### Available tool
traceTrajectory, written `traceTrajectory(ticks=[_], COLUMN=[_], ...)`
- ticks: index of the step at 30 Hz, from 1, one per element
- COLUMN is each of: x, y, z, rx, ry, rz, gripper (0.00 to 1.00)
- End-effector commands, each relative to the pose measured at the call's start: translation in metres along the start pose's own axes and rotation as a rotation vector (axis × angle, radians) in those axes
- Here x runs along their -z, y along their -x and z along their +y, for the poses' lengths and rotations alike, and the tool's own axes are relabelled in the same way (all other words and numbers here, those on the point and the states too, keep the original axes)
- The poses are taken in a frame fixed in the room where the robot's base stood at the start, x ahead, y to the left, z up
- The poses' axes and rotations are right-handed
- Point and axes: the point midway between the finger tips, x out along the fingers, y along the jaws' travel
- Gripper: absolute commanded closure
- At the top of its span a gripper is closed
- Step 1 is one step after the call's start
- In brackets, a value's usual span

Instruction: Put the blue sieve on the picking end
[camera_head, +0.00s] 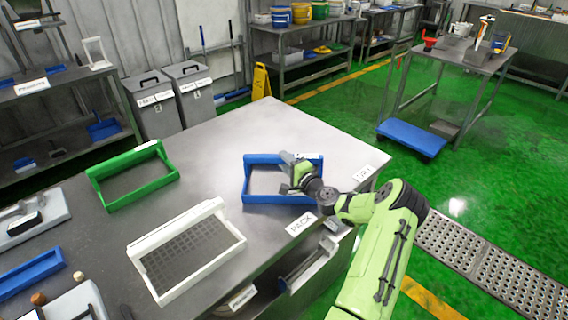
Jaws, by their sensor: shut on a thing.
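The blue sieve (266,198) is a rectangular frame at the right part of the steel table (220,135), near the corner with a small white label (363,173). It looks level; whether it rests on the steel or is just above it is hard to tell. My gripper (291,172) reaches in from the right and is shut on the sieve's right side. The fingers and part of that side are hidden by the gripper body.
A green sieve (133,195) and a white sieve (235,250) with a dark mesh lie to the left. A label reading PACK (300,225) is on the front edge. The table's back middle is bare.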

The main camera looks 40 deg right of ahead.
Motion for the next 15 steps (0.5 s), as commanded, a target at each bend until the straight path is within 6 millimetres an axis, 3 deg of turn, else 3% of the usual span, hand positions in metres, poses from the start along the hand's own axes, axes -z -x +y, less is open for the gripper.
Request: traceTrajectory(ticks=[9,10,14,15], x=[-0.0003,-0.0002,-0.0003,-0.0003], y=[-0.0007,-0.0003,-0.0003,-0.0003], z=[0.0013,0.0023,0.0016,0.0015], rx=[0.007,0.002,0.003,0.003], ry=[0.002,0.002,0.001,0.001], rz=[-0.001,-0.001,-0.001,-0.001], gripper=[1.0,0.64,0.44,0.43])
